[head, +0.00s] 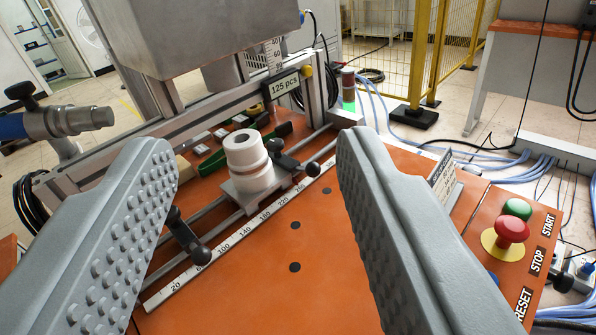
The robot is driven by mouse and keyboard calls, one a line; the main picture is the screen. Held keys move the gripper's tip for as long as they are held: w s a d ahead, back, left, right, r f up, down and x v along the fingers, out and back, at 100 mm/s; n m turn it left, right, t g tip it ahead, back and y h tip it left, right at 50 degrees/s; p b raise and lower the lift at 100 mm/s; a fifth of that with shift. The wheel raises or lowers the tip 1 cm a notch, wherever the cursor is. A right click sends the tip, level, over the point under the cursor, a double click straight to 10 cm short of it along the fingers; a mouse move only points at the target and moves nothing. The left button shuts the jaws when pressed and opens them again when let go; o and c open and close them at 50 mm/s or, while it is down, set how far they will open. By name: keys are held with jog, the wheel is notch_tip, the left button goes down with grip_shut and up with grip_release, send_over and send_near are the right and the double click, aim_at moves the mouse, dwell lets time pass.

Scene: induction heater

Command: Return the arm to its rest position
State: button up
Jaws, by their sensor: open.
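My gripper (255,185) is open in the head view, with its two grey studded fingers wide apart and nothing between them. It hangs over the orange table (262,290) of the heater. Beyond the fingertips, a white cylindrical part with a hole in its top (246,155) stands upright on a sliding holder (262,195). The fingers appear apart from it. The rest of my arm is not visible.
A ruler strip (235,240) and rails with black-knobbed levers (190,238) cross the table. A grey metal box (190,35) hangs above. Red (512,230) and green (518,208) buttons sit at the right. A yellow fence (415,60) stands behind.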

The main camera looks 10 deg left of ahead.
dwell(0.3)
jog(key=s+d+r+n, duration=0.1)
jog(key=s+d, duration=0.3)
jog(key=d, duration=0.3)
jog(key=s+d+r, duration=0.1)
jog(key=s+d, duration=0.4)
jog(key=d, duration=0.2)
jog(key=s+d+f+h, duration=0.1)
jog(key=s+d+f, duration=0.2)
jog(key=s+d, duration=0.2)
jog(key=s+d+f+m+h, duration=0.1)
jog(key=s+d+f+h, duration=0.1)
jog(key=s+d+f, duration=0.2)
jog(key=s+d, duration=0.2)
jog(key=s, duration=0.1)
jog(key=shift+s+d, duration=0.3)
jog(key=shift+s, duration=0.1)
jog(key=shift+w+r, duration=0.1)
jog(key=shift+r, duration=0.05)
